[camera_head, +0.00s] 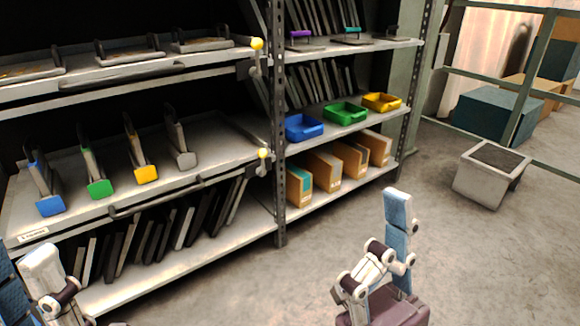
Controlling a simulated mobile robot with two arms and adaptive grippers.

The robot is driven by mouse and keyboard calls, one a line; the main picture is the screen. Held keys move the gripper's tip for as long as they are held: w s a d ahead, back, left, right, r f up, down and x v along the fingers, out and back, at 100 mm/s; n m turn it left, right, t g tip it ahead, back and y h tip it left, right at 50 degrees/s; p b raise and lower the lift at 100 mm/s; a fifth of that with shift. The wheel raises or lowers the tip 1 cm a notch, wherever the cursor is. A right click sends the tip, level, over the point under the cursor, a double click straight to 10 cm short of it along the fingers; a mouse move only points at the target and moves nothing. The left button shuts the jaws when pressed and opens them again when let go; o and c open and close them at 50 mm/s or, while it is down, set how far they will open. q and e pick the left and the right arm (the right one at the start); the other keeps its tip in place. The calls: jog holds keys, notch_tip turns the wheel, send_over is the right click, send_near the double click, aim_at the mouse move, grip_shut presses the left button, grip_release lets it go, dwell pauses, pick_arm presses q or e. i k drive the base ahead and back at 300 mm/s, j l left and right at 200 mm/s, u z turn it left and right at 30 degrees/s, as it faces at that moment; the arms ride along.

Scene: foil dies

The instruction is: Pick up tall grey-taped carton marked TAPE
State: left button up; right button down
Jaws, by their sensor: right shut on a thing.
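Several brown cartons stand in a row on the bottom shelf of the right-hand rack, the nearest one (299,188) with a teal band. The others (322,172), (350,159) and (374,147) show pale or greyish marks, too small to read, so I cannot tell which is marked TAPE. My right gripper (398,215) is at the lower right, in front of and below the cartons and apart from them. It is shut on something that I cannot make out. My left gripper (40,270) is partly cut off at the lower left, its jaw opening unclear.
Blue (304,127), green (345,113) and yellow (382,102) trays stand on the shelf above the cartons. A rack post (279,215) divides the shelves. A grey box (490,174) stands on the floor at right. The floor (445,240) between is clear.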

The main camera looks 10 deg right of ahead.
aim_at(326, 169)
jog(key=i+l+u, duration=0.2)
jog(key=l, duration=0.35)
jog(key=i+l+u, duration=0.15)
jog(key=l, duration=0.35)
jog(key=l+u, duration=0.2)
jog(key=l, duration=0.35)
jog(key=i+l+u, duration=0.15)
jog(key=l, duration=0.45)
jog(key=i+l, duration=0.1)
jog(key=l, duration=0.55)
jog(key=i+l, duration=0.15)
jog(key=l, duration=0.55)
jog(key=i+l+u, duration=0.1)
jog(key=l, duration=0.55)
jog(key=i+l, duration=0.1)
jog(key=l, duration=0.6)
jog(key=i+l, duration=0.1)
jog(key=l, duration=0.15)
jog(key=i+l, duration=0.15)
jog(key=l, duration=0.15)
jog(key=i+l, duration=0.1)
jog(key=l, duration=0.15)
